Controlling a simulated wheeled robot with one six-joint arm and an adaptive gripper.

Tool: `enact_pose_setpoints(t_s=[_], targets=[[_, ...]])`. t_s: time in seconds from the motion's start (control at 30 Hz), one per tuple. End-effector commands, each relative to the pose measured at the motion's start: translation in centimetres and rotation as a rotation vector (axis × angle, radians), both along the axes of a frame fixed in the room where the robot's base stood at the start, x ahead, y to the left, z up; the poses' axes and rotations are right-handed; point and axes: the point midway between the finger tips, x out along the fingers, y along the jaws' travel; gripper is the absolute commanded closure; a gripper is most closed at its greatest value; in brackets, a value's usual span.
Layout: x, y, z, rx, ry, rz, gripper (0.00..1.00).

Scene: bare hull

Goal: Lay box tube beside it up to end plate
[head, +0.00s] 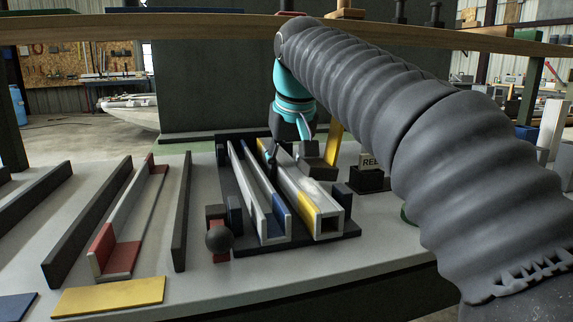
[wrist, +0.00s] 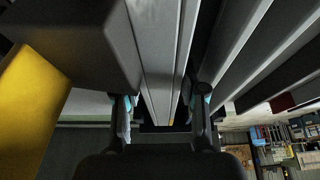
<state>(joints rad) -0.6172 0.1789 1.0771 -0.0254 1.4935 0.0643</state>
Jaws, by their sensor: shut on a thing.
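The box tube (head: 302,192), grey with a yellow patch on its near left side and an open square near end, lies lengthwise in a dark fixture (head: 300,247). A grey open channel (head: 256,205) with a blue patch lies to its left, roughly parallel, with a narrow gap between. My gripper (head: 276,158) is over the far part of the tube. One dark finger shows in the gap on the tube's left; the other is hidden. In the wrist view, my gripper (wrist: 163,122) has its fingers on both sides of the tube (wrist: 157,50). A dark end plate (head: 232,138) stands at the far end, partly hidden.
A dark block (head: 318,154) by a yellow post (head: 335,140) stands close right of the tube. A dark ball (head: 219,239) sits at the fixture's front left. A red-marked angle piece (head: 120,258) and dark bars (head: 88,222) lie left. A wooden beam (head: 150,27) crosses above.

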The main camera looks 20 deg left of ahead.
Motion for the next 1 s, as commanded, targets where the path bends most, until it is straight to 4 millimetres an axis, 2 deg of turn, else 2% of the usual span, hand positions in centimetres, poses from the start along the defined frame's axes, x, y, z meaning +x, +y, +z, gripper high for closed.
enact_pose_setpoints(t_s=[0.9, 0.93, 1.0], targets=[[1.3, 0.8, 0.2, 0.001, -0.001, 0.000, 1.00], [1.3, 0.8, 0.1, 0.001, -0.001, 0.000, 0.52], [1.3, 0.8, 0.1, 0.001, -0.001, 0.000, 0.34]])
